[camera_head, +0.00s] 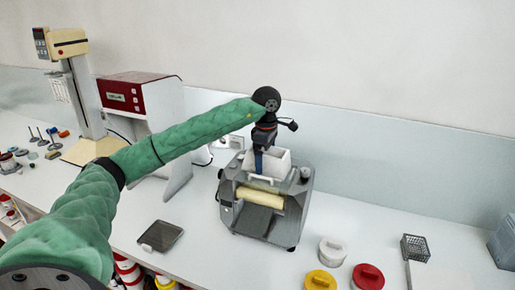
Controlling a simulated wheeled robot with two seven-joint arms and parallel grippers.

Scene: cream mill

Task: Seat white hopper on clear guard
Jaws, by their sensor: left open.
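The white hopper (281,163) is an open-topped box on top of the grey mill (290,212), above the cream roller (259,197). It looks level. I cannot make out the clear guard, so I cannot tell whether the hopper rests on it. My left gripper (259,163) points down at the hopper's left rear part, with its dark blue fingers at or just inside the box. It is open, and whether a finger touches the wall is unclear. My left arm reaches across from the left. My right gripper is not in view.
A flat dark tray (161,236) lies left of the mill. White (332,252), yellow (320,281) and red (368,277) lidded jars stand at the front right, near a wire basket (415,248). A red-and-white machine (135,94) stands back left.

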